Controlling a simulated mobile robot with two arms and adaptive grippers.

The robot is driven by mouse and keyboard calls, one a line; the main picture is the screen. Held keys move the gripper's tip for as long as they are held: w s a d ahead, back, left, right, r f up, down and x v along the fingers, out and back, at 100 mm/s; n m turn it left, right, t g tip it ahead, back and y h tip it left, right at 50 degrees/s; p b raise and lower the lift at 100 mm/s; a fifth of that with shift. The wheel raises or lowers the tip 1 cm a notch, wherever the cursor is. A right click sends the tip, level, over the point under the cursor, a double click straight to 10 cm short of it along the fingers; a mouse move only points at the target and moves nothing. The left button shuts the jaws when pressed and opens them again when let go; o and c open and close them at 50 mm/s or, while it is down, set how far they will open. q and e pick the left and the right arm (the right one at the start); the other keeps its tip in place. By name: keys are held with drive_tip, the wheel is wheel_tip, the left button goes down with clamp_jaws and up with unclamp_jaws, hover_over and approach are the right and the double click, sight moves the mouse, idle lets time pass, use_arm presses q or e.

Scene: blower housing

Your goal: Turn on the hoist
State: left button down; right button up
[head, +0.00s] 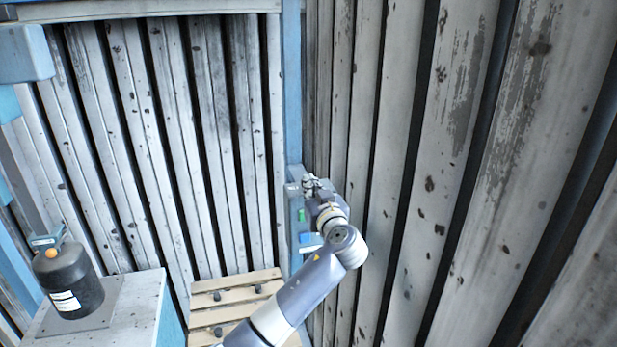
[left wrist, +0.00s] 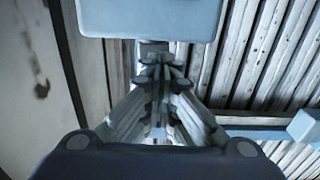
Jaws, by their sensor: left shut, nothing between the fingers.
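A small switch box (head: 296,196) is mounted on the blue post in the corner, with a green part (head: 302,215) and a blue part (head: 306,238) on it. My left gripper (head: 310,183) is at the upper part of this box in the head view and partly covers it. In the left wrist view the fingers of my left gripper (left wrist: 160,72) are together and empty, pointing towards a pale box-like block (left wrist: 150,18) at the top. I cannot tell whether the fingertips touch it. My right gripper is in neither view. I cannot clearly identify the hoist itself.
A dark canister (head: 72,280) with an orange top stands on a grey-white cabinet (head: 142,298) at lower left. A wooden slatted pallet (head: 236,288) lies beside it. Corrugated walls (head: 430,180) close in behind and at right. A pale blue block (head: 25,54) hangs at upper left.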

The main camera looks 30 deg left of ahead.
use_arm(q)
drive_tip(key=shift+x, duration=1)
drive_tip(key=shift+s+a+m+t+h, duration=0.1)
drive_tip(key=shift+a+m+t+h, duration=0.05)
drive_tip(key=shift+m+t+h, duration=0.55)
